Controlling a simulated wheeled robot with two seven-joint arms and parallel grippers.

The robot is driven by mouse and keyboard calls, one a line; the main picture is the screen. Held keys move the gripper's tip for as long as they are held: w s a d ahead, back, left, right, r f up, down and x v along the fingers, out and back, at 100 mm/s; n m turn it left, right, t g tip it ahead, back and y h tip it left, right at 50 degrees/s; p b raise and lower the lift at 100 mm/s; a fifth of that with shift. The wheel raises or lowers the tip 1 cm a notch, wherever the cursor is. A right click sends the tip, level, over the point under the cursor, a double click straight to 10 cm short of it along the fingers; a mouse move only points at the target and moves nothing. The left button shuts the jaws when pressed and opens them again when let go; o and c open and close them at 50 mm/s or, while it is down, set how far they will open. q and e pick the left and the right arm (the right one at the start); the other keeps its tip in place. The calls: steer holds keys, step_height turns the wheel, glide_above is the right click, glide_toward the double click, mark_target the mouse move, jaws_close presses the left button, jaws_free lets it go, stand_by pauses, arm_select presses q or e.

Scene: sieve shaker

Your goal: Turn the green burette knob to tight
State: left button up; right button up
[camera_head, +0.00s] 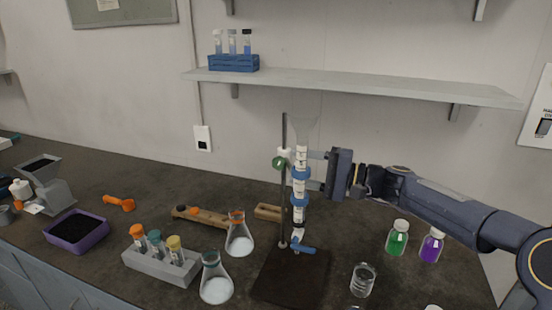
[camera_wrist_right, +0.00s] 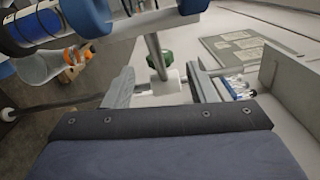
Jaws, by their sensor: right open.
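The green burette knob (camera_head: 279,163) sits on the left side of the white clamp on the stand rod (camera_head: 284,205). The upright burette (camera_head: 299,215) with blue bands stands just right of the rod. My right gripper (camera_head: 314,170) comes in from the right at the clamp's height, beside the upper burette, with its fingers pointing left. It is open. In the right wrist view, the green knob (camera_wrist_right: 158,62) shows beyond and between the two spread fingers (camera_wrist_right: 163,82), with the rod and a white clamp piece in front of it. Finger contact cannot be told. My left gripper is not in view.
A funnel (camera_head: 302,130) is above the burette and a blue stopcock (camera_head: 303,249) is below. The dark stand base (camera_head: 290,278) has flasks (camera_head: 216,288) to its left and a glass beaker (camera_head: 363,281) to its right. A wall shelf (camera_head: 350,84) hangs above.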

mark_target(279, 164)
steer(key=p+x, duration=0.1)
steer(key=x, duration=0.4)
steer(key=shift+w+a, duration=0.15)
steer(key=shift+a, duration=0.2)
steer(key=c, duration=0.9)
steer(key=y+b, duration=0.1)
steer(key=b, duration=0.4)
steer(key=shift+f, duration=0.3)
steer(key=shift+r+t, duration=0.15)
steer(key=shift+t, duration=0.15)
steer(key=shift+r, duration=0.15)
steer(key=o, duration=0.9)
